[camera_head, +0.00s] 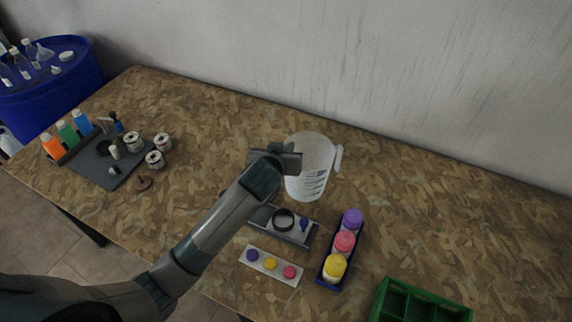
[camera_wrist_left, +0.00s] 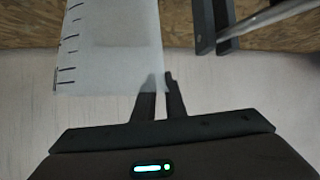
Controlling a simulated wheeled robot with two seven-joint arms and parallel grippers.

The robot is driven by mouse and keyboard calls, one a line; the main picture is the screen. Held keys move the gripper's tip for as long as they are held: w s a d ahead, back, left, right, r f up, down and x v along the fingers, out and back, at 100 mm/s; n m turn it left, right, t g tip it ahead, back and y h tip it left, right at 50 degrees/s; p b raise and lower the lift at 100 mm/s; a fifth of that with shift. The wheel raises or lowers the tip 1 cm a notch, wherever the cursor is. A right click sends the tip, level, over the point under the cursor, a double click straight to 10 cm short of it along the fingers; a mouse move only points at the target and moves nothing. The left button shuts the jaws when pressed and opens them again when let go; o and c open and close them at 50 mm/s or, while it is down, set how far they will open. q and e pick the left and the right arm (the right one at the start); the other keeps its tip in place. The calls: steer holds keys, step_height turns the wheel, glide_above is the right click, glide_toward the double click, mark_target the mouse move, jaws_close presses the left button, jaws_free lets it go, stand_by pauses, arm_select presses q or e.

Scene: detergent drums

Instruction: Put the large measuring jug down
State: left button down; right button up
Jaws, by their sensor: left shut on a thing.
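The large measuring jug (camera_head: 312,172) is translucent white with dark graduation marks and a handle on its right side. It is upright near the middle of the table in the head view. My left gripper (camera_head: 290,160) is at the jug's upper left and shut on its wall. In the left wrist view the jug (camera_wrist_left: 110,45) fills the upper left, and one fingertip of the gripper (camera_wrist_left: 160,82) shows faintly through it. I cannot tell whether the jug's base touches the table. My right gripper is in neither view.
A grey scale-like device (camera_head: 296,232) with a black ring is just in front of the jug. Near it are a card with coloured dots (camera_head: 270,264), a blue rack of coloured tubs (camera_head: 344,244) and a green crate (camera_head: 420,302). The wooden table (camera_head: 450,215) is clear to the right.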

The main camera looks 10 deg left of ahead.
arm_select(q)
steer(key=shift+f, duration=0.9)
steer(key=shift+f+p, duration=0.7)
steer(key=shift+f, duration=1.35)
steer(key=c, duration=1.8)
jaws_free()
steer(key=shift+s, duration=0.1)
